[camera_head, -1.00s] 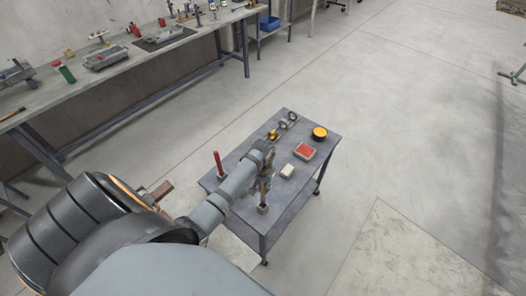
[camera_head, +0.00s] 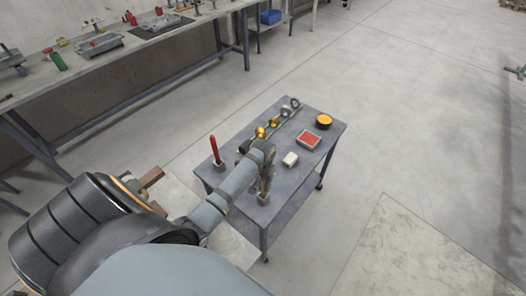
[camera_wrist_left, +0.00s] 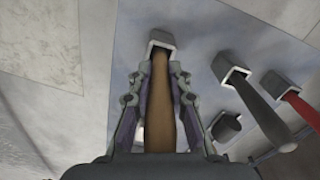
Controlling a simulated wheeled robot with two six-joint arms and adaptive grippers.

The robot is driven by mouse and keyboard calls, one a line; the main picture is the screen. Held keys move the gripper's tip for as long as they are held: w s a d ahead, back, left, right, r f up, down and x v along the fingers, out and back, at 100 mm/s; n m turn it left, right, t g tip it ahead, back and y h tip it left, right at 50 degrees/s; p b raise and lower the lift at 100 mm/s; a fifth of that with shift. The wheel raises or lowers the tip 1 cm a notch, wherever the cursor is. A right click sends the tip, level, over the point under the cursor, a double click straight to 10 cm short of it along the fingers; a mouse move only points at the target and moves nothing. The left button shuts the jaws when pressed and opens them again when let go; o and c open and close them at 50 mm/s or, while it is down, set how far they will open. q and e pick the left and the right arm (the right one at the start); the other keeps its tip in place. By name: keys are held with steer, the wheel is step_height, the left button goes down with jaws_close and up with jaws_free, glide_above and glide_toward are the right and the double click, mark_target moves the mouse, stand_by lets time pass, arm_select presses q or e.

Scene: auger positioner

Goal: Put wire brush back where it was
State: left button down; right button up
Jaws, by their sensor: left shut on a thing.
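The wire brush shows as a wooden handle (camera_wrist_left: 160,105) in the left wrist view. My left gripper (camera_wrist_left: 160,85) is shut on this handle, with a finger on each side. The far end of the handle meets a small grey square holder (camera_wrist_left: 161,38) on the cart top; its bristles are hidden, and I cannot tell how deep it sits. In the head view my left gripper (camera_head: 265,183) is over the near end of the cart, just above the holder (camera_head: 262,200). My right gripper is not in view.
The grey cart (camera_head: 286,204) also carries a red-handled tool (camera_head: 213,148) in a holder, a dark-handled tool (camera_wrist_left: 262,112), a white block (camera_head: 290,159), a red-topped box (camera_head: 308,139) and a yellow-topped tin (camera_head: 324,121). A long workbench (camera_head: 97,72) stands along the wall.

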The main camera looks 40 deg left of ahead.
arm_select(q)
steer(key=shift+f, duration=0.1)
steer(key=c, duration=1.3)
jaws_free()
steer(key=shift+o, duration=0.2)
step_height(320, 180, up, 12)
steer(key=shift+r+b, duration=0.15)
steer(key=shift+b, duration=0.2)
